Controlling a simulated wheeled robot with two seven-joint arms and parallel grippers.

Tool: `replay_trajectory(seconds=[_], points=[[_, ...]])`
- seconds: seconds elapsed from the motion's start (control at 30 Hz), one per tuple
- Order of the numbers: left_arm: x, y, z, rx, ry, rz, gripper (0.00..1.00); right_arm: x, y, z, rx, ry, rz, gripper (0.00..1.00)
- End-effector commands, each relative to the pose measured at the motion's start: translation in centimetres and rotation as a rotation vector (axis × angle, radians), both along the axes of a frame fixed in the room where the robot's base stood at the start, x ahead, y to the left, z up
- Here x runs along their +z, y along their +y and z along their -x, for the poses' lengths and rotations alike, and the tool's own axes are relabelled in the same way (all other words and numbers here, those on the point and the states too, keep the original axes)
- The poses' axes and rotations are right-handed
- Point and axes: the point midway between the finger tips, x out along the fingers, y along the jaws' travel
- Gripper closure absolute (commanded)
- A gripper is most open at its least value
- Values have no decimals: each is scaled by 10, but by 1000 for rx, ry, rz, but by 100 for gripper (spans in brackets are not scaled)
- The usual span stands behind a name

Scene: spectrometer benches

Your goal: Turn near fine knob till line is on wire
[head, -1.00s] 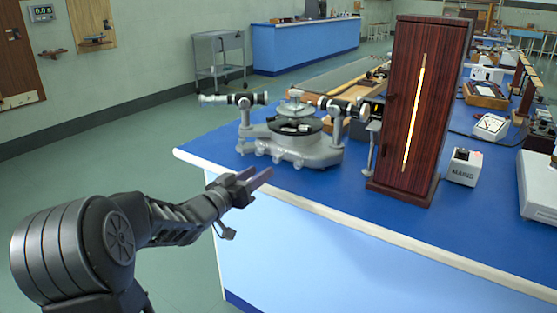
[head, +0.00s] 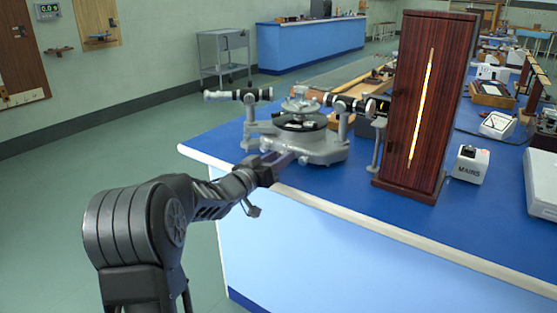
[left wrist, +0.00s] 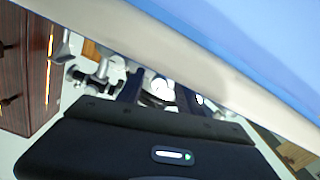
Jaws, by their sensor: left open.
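The spectrometer (head: 318,148) stands on the near-left corner of the blue bench, with a grey base, a round table and two black-and-silver tubes. Its near fine knob cannot be told apart at this size. The line and wire are not visible in these views. My left gripper (head: 282,160) is open and empty, low at the near-left side of the spectrometer base, over the bench's front edge. Its fingers overlap the base in the head view, so contact cannot be told. In the left wrist view, the spectrometer shows blurred between and beyond the fingers (left wrist: 160,84). My right gripper is not in view.
A tall dark wooden cabinet (head: 456,105) with a glowing slit stands right of the spectrometer. A white MAINS box (head: 470,165) is beside it. The pale bench edge (head: 340,212) runs close under my left gripper. Open floor lies left of the bench.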

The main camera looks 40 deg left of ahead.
Motion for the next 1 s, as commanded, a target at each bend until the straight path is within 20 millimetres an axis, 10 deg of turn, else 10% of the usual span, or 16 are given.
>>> replay_trajectory(seconds=[0.2,0.7,1.0], points=[[0,0,0,0,0,0,59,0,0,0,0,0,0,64],[0,0,0,0,0,1,100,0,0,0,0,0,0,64],[0,0,0,1,0,0,100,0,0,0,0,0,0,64]])
